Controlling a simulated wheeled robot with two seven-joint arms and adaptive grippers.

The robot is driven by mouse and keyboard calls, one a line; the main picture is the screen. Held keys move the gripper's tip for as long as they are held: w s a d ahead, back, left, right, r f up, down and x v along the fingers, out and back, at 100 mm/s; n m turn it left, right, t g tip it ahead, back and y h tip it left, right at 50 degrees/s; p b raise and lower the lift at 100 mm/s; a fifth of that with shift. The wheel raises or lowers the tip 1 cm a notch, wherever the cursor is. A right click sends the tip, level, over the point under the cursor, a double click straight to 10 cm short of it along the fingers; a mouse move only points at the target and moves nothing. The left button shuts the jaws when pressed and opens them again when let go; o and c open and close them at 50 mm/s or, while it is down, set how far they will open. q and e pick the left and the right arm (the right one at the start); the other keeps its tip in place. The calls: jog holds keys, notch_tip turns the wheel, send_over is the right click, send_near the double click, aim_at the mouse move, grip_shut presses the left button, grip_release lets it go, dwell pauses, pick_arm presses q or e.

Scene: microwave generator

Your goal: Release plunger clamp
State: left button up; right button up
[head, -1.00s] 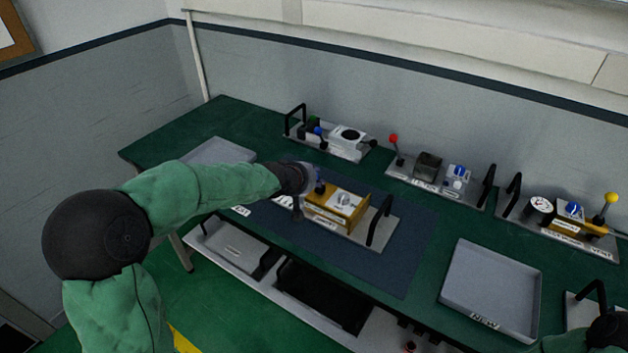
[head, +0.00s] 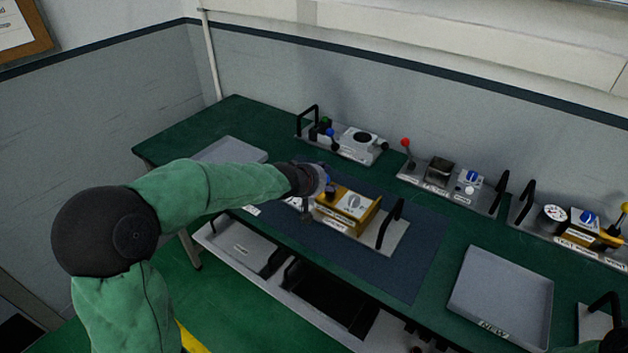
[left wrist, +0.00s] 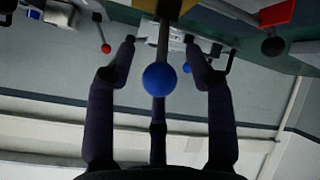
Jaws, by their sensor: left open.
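A yellow fixture (head: 366,217) with a white top stands on a light base plate (head: 394,240) with a black handle, on the dark blue mat. A lever with a blue ball knob rises at its left end. The left wrist view shows the blue knob (left wrist: 160,79) close up on its metal rod. My left gripper (head: 326,184) is at this knob and partly hides it. In the left wrist view its fingers (left wrist: 159,48) are open, one on each side of the knob, with gaps visible. My right gripper is not seen; only part of my right arm shows at lower right.
Other fixtures with levers stand along the back: one with a white block (head: 360,143), one with a red knob (head: 406,143), one with a gauge (head: 553,216). A grey tray marked NEW (head: 501,293) lies at right. Another tray (head: 232,150) lies behind my left arm.

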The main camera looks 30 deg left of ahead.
pick_arm(q)
jog(key=v, duration=1.1)
jog(key=shift+s, duration=0.2)
